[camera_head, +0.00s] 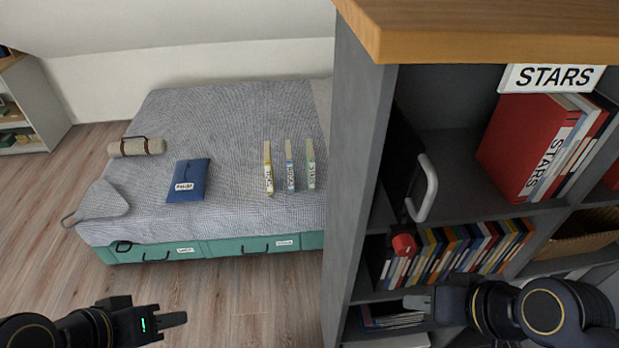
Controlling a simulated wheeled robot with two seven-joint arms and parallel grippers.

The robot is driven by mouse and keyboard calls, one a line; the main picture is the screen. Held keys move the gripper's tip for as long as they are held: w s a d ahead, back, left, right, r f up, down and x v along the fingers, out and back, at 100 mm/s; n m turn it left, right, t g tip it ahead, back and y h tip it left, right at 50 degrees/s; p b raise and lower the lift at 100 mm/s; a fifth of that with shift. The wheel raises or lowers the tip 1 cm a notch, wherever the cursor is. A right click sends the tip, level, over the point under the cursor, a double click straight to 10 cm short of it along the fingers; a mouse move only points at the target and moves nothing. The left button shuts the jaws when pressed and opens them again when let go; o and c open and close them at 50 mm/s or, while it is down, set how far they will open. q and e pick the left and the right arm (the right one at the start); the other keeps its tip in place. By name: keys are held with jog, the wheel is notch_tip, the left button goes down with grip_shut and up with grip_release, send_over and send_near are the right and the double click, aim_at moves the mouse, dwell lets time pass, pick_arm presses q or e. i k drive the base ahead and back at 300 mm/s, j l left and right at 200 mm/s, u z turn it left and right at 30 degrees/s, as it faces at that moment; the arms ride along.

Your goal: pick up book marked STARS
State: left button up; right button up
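A red book (528,143) with STARS on its white label strip stands on the upper shelf of the grey bookcase, leaning beside white and red volumes. A white sign (552,77) above it also reads STARS. My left gripper (176,320) is over the floor before the bed, seen side-on. My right gripper (412,303) is low in front of the bookcase, below the red book, touching nothing I can make out.
The bookcase side (356,180) stands between bed and shelves. A row of coloured books (460,250) with a red object (403,245) fills the lower shelf. A blue folder (188,180) and a rolled mat (136,147) lie on the bed. Floor at left is clear.

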aim_at(311, 157)
jog(key=k+j, duration=0.15)
jog(key=j, duration=0.15)
jog(key=k+j, duration=0.15)
jog(key=i+j, duration=0.2)
jog(key=i, duration=0.2)
jog(key=i+j+u, duration=0.1)
jog(key=i+j, duration=0.15)
jog(key=i, duration=0.15)
jog(key=i+j, duration=0.2)
jog(key=i, duration=0.2)
jog(key=i+j+u, duration=0.1)
jog(key=i, duration=0.3)
jog(key=i+l, duration=0.1)
jog(key=i, duration=0.3)
jog(key=i+l, duration=0.15)
jog(key=i, duration=0.2)
jog(key=j+u, duration=0.05)
